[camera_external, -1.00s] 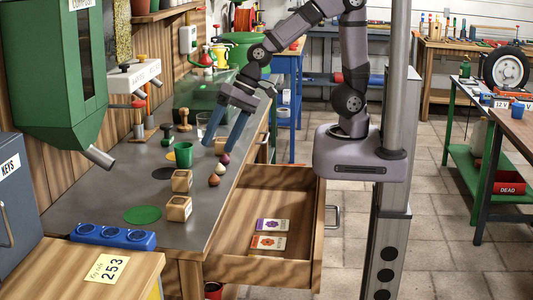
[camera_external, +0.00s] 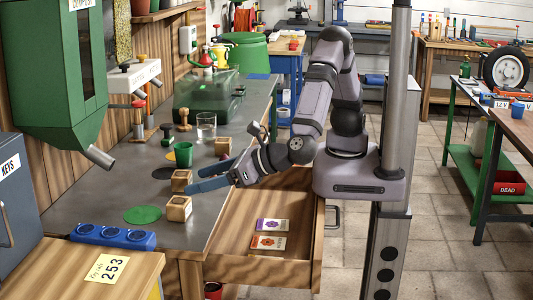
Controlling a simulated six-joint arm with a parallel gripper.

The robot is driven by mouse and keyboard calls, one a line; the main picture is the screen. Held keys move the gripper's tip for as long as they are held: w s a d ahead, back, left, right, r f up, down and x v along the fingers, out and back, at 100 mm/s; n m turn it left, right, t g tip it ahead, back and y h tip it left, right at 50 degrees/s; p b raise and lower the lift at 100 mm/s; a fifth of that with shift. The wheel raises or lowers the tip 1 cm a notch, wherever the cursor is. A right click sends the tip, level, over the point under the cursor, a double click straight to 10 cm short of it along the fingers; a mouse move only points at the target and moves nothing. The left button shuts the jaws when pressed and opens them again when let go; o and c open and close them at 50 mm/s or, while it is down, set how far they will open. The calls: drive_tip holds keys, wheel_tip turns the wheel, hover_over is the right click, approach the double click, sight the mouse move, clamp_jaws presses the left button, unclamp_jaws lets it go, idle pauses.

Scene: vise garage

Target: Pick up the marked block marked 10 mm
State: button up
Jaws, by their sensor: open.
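Three small wooden blocks stand on the grey bench top: a nearer one (camera_external: 178,208), a middle one (camera_external: 181,180) and a farther one (camera_external: 222,146). Their faces carry dark marks too small to read, so I cannot tell which is marked 10 mm. My gripper (camera_external: 193,180) has blue fingers that are open, pointing left and roughly level. The fingertips are by the middle block in the picture, just above the nearer one. I cannot tell whether they touch either. Nothing is visibly held.
A green cup (camera_external: 183,154), a glass (camera_external: 206,125) and a wooden-handled stamp (camera_external: 183,119) stand behind the blocks. A green disc (camera_external: 143,214) and a blue holder (camera_external: 113,235) lie at the near left. An open drawer (camera_external: 262,271) with two seed packets juts out below my arm.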

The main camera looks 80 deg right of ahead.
sight(188, 202)
wheel_tip(188, 202, down, 6)
drive_tip(key=shift+w+r, duration=0.15)
drive_tip(key=shift+r, duration=0.1)
drive_tip(key=shift+p+x, duration=0.6)
drive_tip(key=shift+x, duration=3.1)
drive_tip(key=shift+r, duration=0.2)
drive_tip(key=c, duration=1.1)
